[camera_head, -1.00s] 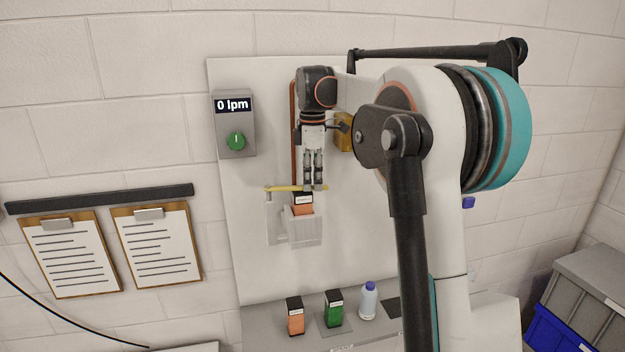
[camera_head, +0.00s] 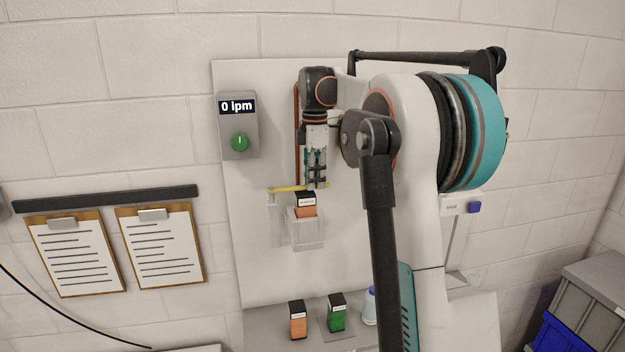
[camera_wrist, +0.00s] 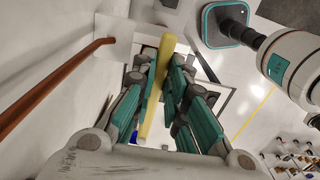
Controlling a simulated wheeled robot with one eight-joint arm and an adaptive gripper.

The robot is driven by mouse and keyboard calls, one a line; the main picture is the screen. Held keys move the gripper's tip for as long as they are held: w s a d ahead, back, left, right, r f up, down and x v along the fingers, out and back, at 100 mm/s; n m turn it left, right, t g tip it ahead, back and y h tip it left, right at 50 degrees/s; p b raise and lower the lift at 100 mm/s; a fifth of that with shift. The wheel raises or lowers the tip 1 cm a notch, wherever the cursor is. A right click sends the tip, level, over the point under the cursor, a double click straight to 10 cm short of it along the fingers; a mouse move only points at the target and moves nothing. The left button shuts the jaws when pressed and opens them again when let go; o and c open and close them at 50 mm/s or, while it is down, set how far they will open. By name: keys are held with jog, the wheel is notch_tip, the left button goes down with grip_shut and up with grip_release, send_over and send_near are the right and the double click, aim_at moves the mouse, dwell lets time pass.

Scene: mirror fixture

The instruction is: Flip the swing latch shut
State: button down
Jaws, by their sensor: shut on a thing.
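The swing latch is a yellow bar (camera_head: 285,189) that lies roughly level across the top of a clear holder on the white panel. An orange box with a black top (camera_head: 306,205) sits in the holder, just below the bar. My gripper (camera_head: 316,185) points down at the bar's right part. In the wrist view the yellow bar (camera_wrist: 158,85) runs between the teal finger pads of my gripper (camera_wrist: 161,82), which is shut on it. The fingers hide part of the bar.
A grey box (camera_head: 239,125) with a green knob and a "0 lpm" display is on the panel's left. Orange (camera_head: 298,320) and green (camera_head: 337,312) boxes stand on the ledge below. A copper-coloured pipe (camera_wrist: 50,88) runs beside my gripper. A blue button (camera_head: 474,207) is at right.

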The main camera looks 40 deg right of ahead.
jog(key=c, duration=1.6)
grip_release()
jog(key=shift+w+d, duration=0.1)
notch_tip(320, 180, up, 12)
jog(key=shift+f, duration=0.1)
